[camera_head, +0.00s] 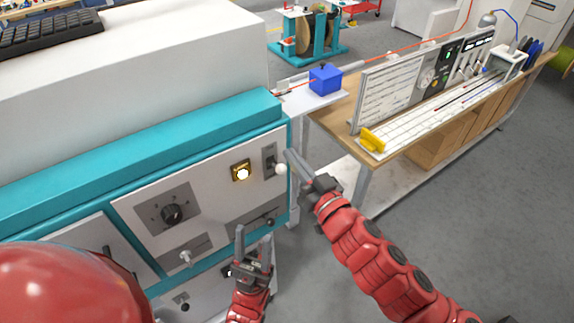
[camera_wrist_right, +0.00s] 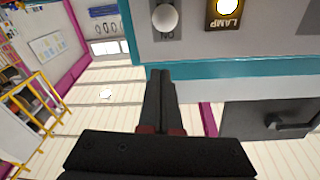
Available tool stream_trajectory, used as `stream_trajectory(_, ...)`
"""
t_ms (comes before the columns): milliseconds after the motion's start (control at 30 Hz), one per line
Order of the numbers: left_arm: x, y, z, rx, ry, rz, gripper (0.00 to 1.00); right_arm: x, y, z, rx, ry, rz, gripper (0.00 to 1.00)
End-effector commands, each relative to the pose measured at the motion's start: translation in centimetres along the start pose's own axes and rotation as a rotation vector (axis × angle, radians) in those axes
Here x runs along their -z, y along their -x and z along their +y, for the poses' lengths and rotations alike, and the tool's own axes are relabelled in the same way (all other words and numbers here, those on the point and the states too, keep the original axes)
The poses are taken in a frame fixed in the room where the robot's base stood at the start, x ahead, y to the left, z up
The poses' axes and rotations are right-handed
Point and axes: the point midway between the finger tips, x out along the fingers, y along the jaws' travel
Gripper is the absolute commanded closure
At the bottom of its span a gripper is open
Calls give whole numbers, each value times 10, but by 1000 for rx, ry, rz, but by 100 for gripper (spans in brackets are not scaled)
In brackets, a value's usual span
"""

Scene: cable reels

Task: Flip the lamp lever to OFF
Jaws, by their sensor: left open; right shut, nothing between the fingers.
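The lamp lever, a white ball knob (camera_head: 281,169) on a dark plate (camera_head: 269,158), is at the right end of the white and teal machine's front panel. The knob also shows at the top of the right wrist view (camera_wrist_right: 165,18). My left gripper (camera_head: 253,233) is open and empty, low in front of the panel.
A black rotary dial (camera_head: 172,213) and a smaller switch (camera_head: 186,258) sit further left on the panel. A wooden workbench (camera_head: 345,112) stands to the right, with a blue box (camera_head: 325,80) near its left end. Grey floor (camera_head: 470,200) is clear at right.

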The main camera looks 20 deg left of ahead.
Motion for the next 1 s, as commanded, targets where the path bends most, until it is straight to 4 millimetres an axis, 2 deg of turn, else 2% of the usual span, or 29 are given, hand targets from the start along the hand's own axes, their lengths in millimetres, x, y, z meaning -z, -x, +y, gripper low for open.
stream_trajectory(200,2,-13,-1,0,0,0,50,2,-32,-1,-1,0,-2,100)
stream_trajectory(300,3,-18,-1,0,0,0,50,-17,-23,0,-2,-3,-4,100)
stream_trajectory(500,4,-23,-1,0,0,0,50,-35,-17,1,-3,-1,-2,100)
stream_trajectory(1000,3,-19,-1,0,0,0,50,-40,-15,1,-1,0,5,100)
